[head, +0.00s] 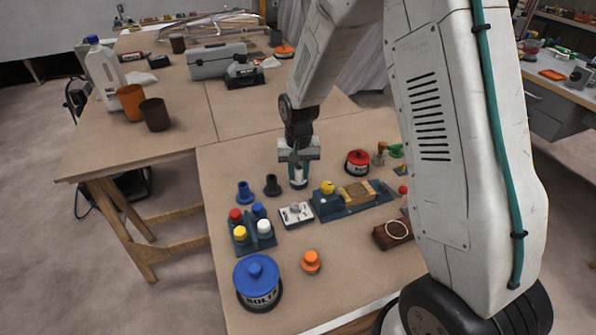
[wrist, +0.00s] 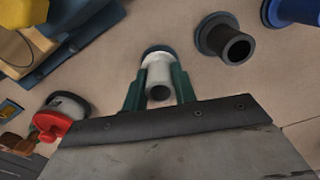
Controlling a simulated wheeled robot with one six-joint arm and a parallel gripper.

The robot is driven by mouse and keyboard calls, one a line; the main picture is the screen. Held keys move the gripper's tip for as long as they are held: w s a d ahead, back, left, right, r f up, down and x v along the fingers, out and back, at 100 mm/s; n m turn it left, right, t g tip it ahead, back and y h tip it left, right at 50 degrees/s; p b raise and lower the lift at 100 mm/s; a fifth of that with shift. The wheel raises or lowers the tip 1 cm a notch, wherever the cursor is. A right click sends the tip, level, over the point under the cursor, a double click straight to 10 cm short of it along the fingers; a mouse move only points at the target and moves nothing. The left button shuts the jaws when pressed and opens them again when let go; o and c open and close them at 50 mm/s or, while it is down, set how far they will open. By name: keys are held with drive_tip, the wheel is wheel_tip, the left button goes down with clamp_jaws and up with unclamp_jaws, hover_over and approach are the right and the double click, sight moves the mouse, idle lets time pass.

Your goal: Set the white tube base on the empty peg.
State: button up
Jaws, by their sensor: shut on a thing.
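The white tube base (head: 298,182) is upright between the fingers of my gripper (head: 298,165). In the wrist view, the green fingers of my gripper (wrist: 158,88) press on both sides of the white tube base (wrist: 159,70), and its open dark end faces the camera. Its foot is at or just above the table; I cannot tell which. A pale plate with a short grey stub (head: 295,211) lies just in front of it, with nothing on the stub. I cannot tell for sure that this stub is the empty peg.
Black (head: 272,186) and blue (head: 245,193) tube bases stand left of my gripper. A rack of coloured caps (head: 262,242) is front left. A blue fixture with a wooden block (head: 345,207) is close right. A red-lidded tin (head: 357,163) stands behind it.

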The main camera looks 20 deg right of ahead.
drive_tip(key=shift+f, duration=0.55)
drive_tip(key=o, duration=0.7)
drive_tip(key=shift+o, duration=0.2)
wheel_tip(320, 180, up, 11)
idle(0.8)
idle(0.4)
